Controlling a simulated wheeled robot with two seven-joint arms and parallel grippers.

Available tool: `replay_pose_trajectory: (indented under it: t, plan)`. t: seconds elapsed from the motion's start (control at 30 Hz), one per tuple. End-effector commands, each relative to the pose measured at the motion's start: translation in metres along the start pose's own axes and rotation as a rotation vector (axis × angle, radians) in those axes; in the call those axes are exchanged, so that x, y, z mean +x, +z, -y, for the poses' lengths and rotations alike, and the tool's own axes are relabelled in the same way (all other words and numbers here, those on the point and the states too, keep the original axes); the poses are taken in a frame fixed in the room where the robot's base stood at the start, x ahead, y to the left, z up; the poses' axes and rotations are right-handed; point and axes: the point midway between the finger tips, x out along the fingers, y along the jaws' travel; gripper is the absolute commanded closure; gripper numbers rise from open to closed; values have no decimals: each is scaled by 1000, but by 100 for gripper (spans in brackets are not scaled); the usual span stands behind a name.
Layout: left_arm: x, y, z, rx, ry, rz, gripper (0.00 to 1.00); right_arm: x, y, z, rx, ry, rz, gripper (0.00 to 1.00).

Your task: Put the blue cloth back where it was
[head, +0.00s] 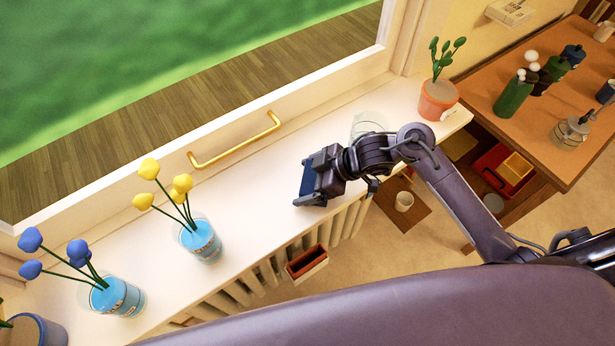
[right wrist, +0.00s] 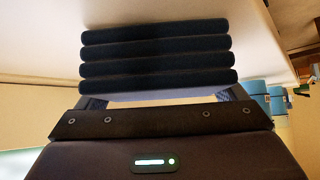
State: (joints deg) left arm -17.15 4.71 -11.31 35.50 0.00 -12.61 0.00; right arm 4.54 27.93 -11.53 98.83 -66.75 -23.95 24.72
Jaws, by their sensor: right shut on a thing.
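The blue cloth (head: 307,179) is a small dark blue piece between the fingers of my right gripper (head: 305,182), over the white window sill (head: 262,176). In the right wrist view the cloth (right wrist: 157,52) looks like a folded stack of dark, rounded layers across the jaws. My right gripper is shut on it. Whether the cloth touches the sill is hard to tell. My left gripper is not in view.
On the sill stand glasses with yellow flowers (head: 202,243) and blue flowers (head: 118,297), a clear glass (head: 368,124) behind my right wrist, and a potted plant (head: 437,99). A brass handle (head: 235,140) runs along the window frame. A wooden table (head: 560,110) with bottles stands right.

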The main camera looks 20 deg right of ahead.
Motion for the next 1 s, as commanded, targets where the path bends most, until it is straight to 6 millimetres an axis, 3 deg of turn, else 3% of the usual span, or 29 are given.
replay_pose_trajectory:
  t: [0.27, 0.3, 0.37, 0.7, 1.0]
  plan:
    - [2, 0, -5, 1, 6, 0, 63, 2, 1, 0, 0, 0, 0, 33]
    - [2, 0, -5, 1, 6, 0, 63, 2, 2, 0, 0, 0, 0, 8]
    - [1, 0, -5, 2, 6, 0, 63, 1, 1, 0, 0, 1, 0, 0]
    - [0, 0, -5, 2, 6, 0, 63, -5, 0, -1, 0, 3, 0, 0]
    - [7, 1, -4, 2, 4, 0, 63, -62, 1, -1, -5, 4, 3, 0]
